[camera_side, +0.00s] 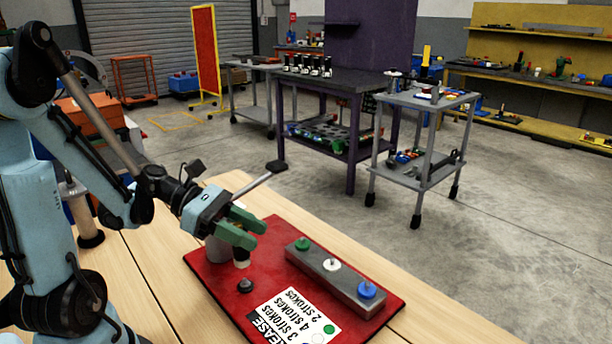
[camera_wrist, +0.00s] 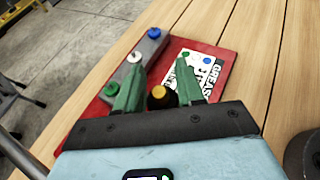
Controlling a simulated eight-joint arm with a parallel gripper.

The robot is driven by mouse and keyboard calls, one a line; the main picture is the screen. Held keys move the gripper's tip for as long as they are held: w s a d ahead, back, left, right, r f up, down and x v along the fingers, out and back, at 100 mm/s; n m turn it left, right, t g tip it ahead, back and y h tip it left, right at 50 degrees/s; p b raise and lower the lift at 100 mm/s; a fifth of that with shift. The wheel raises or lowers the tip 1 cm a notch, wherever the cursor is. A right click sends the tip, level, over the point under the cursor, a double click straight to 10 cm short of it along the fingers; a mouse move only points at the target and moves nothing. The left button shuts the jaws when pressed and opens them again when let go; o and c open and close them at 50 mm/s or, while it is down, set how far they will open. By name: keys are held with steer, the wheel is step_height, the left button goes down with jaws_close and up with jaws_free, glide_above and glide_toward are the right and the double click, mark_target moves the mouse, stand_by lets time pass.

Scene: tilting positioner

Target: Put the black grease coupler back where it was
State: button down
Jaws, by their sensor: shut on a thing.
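My gripper (camera_side: 257,234) has green fingers and is low over the red board (camera_side: 350,259). In the wrist view its fingers (camera_wrist: 160,70) stand on either side of a black round piece with an orange-yellow top, the black grease coupler (camera_wrist: 158,101). In the side view the coupler (camera_side: 241,254) shows as a dark body with a pale lower part just under the fingers. I cannot tell if its lower end touches the board. A small dark knob (camera_side: 245,286) sits on the board nearer the camera. A grey cylinder (camera_side: 216,250) stands behind the fingers, partly hidden.
A grey block (camera_side: 335,277) on the board carries green (camera_side: 302,244), white (camera_side: 331,265) and blue (camera_side: 367,290) caps. A printed label (camera_side: 295,318) lies beside it. The wooden table (camera_side: 140,262) around the board is mostly clear.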

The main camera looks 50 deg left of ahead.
mark_target(249, 256)
steer(key=shift+w+a+f, duration=0.1)
steer(key=shift+a+f, duration=0.1)
steer(key=shift+a, duration=0.05)
steer(key=shift+f, duration=1.95)
steer(key=c, duration=0.7)
jaws_free()
steer(key=v, duration=0.7)
steer(key=shift+a, duration=0.15)
